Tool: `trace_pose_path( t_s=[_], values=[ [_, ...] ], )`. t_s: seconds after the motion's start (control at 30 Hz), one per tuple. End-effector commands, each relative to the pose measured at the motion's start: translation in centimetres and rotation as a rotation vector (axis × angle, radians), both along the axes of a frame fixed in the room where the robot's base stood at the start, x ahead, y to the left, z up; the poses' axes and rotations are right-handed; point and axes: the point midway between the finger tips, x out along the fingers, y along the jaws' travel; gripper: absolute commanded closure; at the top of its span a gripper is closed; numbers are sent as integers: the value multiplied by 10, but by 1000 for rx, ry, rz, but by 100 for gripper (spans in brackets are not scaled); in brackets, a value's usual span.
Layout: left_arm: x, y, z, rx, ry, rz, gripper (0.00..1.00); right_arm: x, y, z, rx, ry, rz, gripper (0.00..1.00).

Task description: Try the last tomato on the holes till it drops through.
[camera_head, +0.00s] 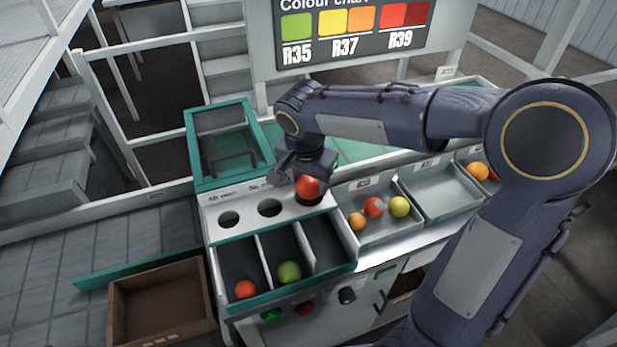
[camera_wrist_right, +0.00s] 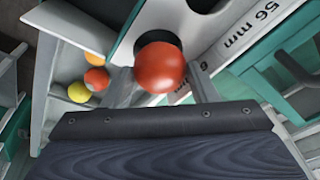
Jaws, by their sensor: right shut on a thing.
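My right gripper (camera_head: 304,176) is shut on a red tomato (camera_head: 308,188) at the rightmost hole of the white sizing plate (camera_head: 240,207). In the right wrist view the tomato (camera_wrist_right: 160,68) sits between the two fingers, with the dark hole edge showing just behind it. I cannot tell whether it touches the rim. The left hole (camera_head: 229,219) and middle hole (camera_head: 269,207) are empty. Below, a red tomato (camera_head: 245,289) lies in the left compartment and a green tomato (camera_head: 289,272) in the middle one. The right compartment (camera_head: 322,240) looks empty. My left gripper is out of view.
A grey tray (camera_head: 377,235) to the right holds an orange, a red and a yellow-green tomato. An empty tray (camera_head: 440,205) follows, then one with orange fruit (camera_head: 478,171). A teal-framed box (camera_head: 190,160) stands behind the plate. An empty brown crate (camera_head: 160,300) is front left.

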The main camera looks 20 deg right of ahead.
Motion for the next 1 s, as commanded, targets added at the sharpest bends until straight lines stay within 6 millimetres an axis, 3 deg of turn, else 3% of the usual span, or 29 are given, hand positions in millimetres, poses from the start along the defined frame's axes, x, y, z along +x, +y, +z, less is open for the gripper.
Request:
trace_pose_path(
  t_s=[0.27, 0.3, 0.5, 1.0],
  values=[
    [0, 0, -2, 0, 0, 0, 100, 0, 0, 0, 1, -1, 0, 58],
    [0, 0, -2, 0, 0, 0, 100, 0, 0, 0, 1, -1, 0, 46],
    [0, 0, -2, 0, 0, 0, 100, 0, 0, 0, 1, -1, 0, 22],
    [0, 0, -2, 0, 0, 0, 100, 0, 0, 0, 0, 0, 0, 22]
  ],
)
